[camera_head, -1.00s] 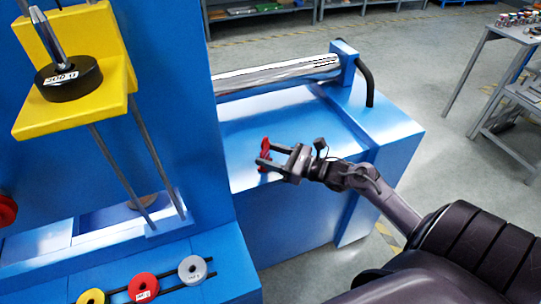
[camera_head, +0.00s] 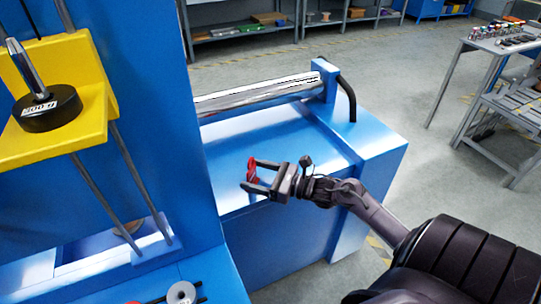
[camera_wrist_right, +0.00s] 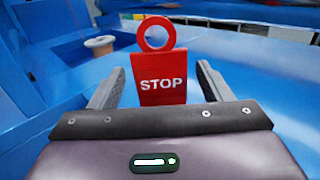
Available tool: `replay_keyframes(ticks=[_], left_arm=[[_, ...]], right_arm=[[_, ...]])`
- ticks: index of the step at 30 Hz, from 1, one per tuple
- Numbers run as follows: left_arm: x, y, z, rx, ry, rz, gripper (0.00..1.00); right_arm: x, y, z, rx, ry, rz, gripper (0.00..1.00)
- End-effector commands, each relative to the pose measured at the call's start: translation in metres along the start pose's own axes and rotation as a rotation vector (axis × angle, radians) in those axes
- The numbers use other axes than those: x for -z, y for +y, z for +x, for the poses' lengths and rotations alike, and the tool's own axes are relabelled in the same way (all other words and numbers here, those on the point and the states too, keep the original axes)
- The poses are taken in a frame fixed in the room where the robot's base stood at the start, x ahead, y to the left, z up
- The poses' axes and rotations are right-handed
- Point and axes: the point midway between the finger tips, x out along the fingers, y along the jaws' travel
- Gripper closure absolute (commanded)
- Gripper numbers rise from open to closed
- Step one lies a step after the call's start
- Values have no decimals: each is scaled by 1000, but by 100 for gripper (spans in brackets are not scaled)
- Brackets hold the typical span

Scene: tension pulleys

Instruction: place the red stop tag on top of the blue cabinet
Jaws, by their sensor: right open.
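The red stop tag (camera_wrist_right: 162,86), a plate marked STOP with a ring on top, stands between my right gripper's fingers in the right wrist view. In the head view the tag (camera_head: 252,170) shows at the fingertips, over the low blue cabinet top (camera_head: 225,152). My right gripper (camera_head: 252,175) is open around it; its fingers also show in the right wrist view (camera_wrist_right: 160,88), with gaps to the plate on both sides. The tag's lower edge is partly hidden, so I cannot tell surely whether it rests on the cabinet. My left gripper is out of view.
A tall blue panel (camera_head: 160,130) rises left of the cabinet. A yellow bracket (camera_head: 70,80) with a black 500 g weight (camera_head: 47,108) is on it. A shiny roller (camera_head: 260,95) lies behind the cabinet top. A grey table (camera_head: 490,50) stands far right, past open floor.

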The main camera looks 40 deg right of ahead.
Motion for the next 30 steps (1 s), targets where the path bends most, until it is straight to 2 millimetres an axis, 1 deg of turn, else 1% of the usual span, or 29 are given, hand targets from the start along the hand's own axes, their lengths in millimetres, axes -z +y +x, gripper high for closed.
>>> replay_keyframes(ticks=[1,2,4,12,18,21,24,30], left_arm=[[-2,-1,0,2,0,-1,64],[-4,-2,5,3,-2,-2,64],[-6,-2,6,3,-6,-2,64],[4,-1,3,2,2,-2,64],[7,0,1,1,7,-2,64],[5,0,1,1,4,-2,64],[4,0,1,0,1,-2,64],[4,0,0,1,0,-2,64]], right_arm=[[-3,0,0,1,-1,0,28],[0,0,-5,1,3,0,28],[1,0,-16,1,5,0,28],[1,0,-71,1,6,0,28],[0,0,-103,1,3,0,28],[0,0,-113,0,2,1,28],[-1,0,-118,0,0,0,28],[-2,0,-120,0,-1,0,28]])
